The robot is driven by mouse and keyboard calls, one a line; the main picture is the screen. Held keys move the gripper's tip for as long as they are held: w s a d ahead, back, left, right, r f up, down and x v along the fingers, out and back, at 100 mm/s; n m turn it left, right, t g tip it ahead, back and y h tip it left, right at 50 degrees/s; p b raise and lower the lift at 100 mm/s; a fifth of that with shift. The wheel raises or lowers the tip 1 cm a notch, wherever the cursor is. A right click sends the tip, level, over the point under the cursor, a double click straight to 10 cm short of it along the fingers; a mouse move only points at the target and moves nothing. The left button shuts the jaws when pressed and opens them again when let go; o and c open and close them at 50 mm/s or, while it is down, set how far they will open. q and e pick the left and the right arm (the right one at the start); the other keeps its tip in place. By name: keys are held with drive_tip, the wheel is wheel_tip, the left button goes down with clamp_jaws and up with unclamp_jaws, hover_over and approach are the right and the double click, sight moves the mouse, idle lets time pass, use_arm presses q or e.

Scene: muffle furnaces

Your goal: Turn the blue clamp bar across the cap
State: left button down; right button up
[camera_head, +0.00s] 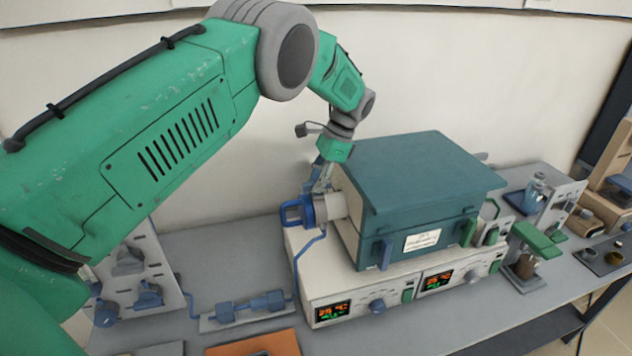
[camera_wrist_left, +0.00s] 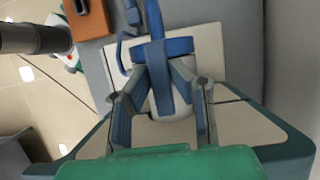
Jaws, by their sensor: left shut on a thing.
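The blue clamp bar (camera_head: 292,213) sits at the left side of the teal furnace (camera_head: 420,175), in front of the pale round cap (camera_head: 337,206). In the left wrist view the blue clamp bar (camera_wrist_left: 165,47) lies across the end of the whitish cap (camera_wrist_left: 170,103), with a blue strap running along the cap. My left gripper (camera_head: 321,187) reaches down from above. In the left wrist view its two fingers (camera_wrist_left: 159,75) close in from both sides onto the blue clamp part. The exact contact is partly hidden in the head view. My right gripper is not in view.
The furnace stands on a white control base (camera_head: 330,280) with two lit displays. A blue tube drops from the clamp to blue fittings (camera_head: 250,306) on the bench. An orange block (camera_head: 255,344) lies in front. Glassware stands at right. Bare bench lies behind the fittings.

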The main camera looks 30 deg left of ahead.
use_arm(q)
drive_tip(key=shift+w+r, duration=0.25)
drive_tip(key=shift+w, duration=0.05)
drive_tip(key=c, duration=1.5)
unclamp_jaws()
drive_tip(key=shift+d, duration=0.1)
drive_tip(key=shift+w+f, duration=0.1)
drive_tip(key=shift+f, duration=0.05)
drive_tip(key=shift+d+r, duration=0.15)
drive_tip(key=shift+r, duration=0.15)
drive_tip(key=v, duration=1.1)
drive_tip(key=shift+w+d+r, duration=0.1)
drive_tip(key=shift+w+d, duration=0.05)
drive_tip(key=shift+w, duration=0.05)
